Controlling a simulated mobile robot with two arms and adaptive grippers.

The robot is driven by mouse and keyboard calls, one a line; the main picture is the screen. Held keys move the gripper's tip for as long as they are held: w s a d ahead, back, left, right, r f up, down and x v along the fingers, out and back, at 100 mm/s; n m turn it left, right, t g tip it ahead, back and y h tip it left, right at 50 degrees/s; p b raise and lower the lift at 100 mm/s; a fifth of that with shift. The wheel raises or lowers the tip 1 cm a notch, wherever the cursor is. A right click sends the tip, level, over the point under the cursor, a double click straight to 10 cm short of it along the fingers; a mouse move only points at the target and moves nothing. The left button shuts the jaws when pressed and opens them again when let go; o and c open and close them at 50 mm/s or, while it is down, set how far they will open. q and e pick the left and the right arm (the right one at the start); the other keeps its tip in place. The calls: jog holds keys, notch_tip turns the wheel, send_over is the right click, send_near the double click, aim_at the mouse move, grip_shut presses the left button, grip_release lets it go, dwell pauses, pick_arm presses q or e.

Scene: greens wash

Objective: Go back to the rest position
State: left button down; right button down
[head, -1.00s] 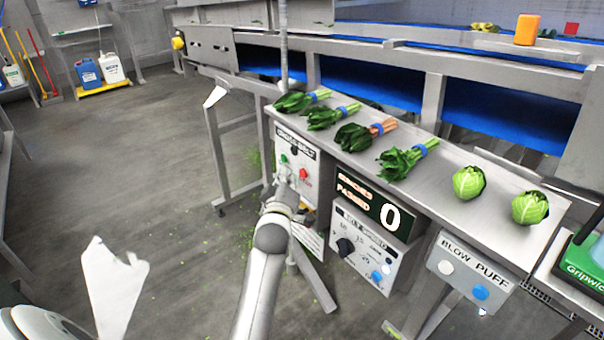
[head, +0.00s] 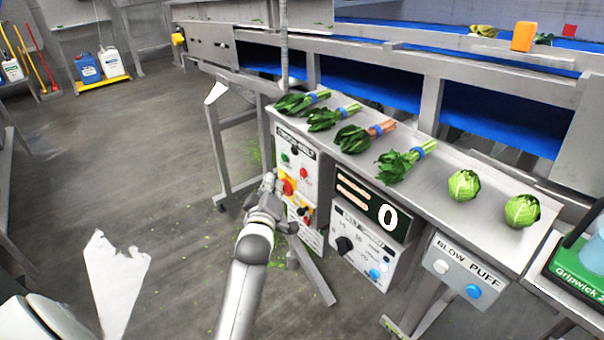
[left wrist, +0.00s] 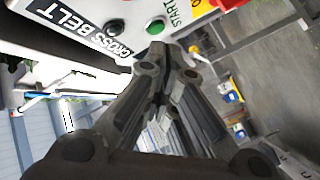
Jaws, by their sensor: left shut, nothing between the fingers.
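My left gripper (head: 268,186) is shut and empty in front of the cross-belt control panel (head: 283,143), below the shelf. In the left wrist view its closed fingers (left wrist: 168,55) point at the panel's lettered face, near the green start button (left wrist: 155,27). I cannot tell the exact gap, but the fingers do not cover the button. The panel's green button (head: 285,158) and red-and-yellow knob (head: 288,186) also show in the head view. My right gripper is not in view.
Several bunches of greens and two lettuces (head: 464,186) lie on the steel shelf (head: 440,190). A counter display (head: 385,214) reads 0, with a speed panel (head: 362,247) below. A blow-puff box (head: 468,268) is at the right. The floor (head: 130,150) at left is open.

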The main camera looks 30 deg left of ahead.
pick_arm(q)
jog(key=s+d+f+m+g+h, duration=0.1)
jog(key=d+f+m, duration=0.15)
jog(key=f, duration=0.55)
jog(key=s+d+f+m+g+h, duration=0.2)
jog(key=d+f, duration=0.2)
jog(key=f, duration=0.4)
jog(key=s+d+f+m+g+h, duration=0.1)
jog(key=d+f+m, duration=0.15)
jog(key=f, duration=0.55)
jog(key=s+d+f+m+g+h, duration=0.1)
jog(key=s+d+f+m+g, duration=0.1)
jog(key=s+f, duration=0.45)
jog(key=s+d+f+m+g+h, duration=0.1)
jog(key=s+d+f, duration=0.25)
jog(key=f, duration=0.55)
jog(key=s+f+m+g, duration=0.2)
jog(key=s+f, duration=0.3)
jog(key=s, duration=0.7)
jog(key=s+f+m+g, duration=0.2)
jog(key=s+f, duration=0.4)
jog(key=s, duration=0.6)
jog(key=s+f+m+g, duration=0.3)
jog(key=s+f, duration=0.2)
jog(key=s, duration=0.7)
jog(key=shift+s+d+f+g+h, duration=0.25)
jog(key=shift+s+f+g+h, duration=0.1)
jog(key=shift+s+g+h, duration=0.05)
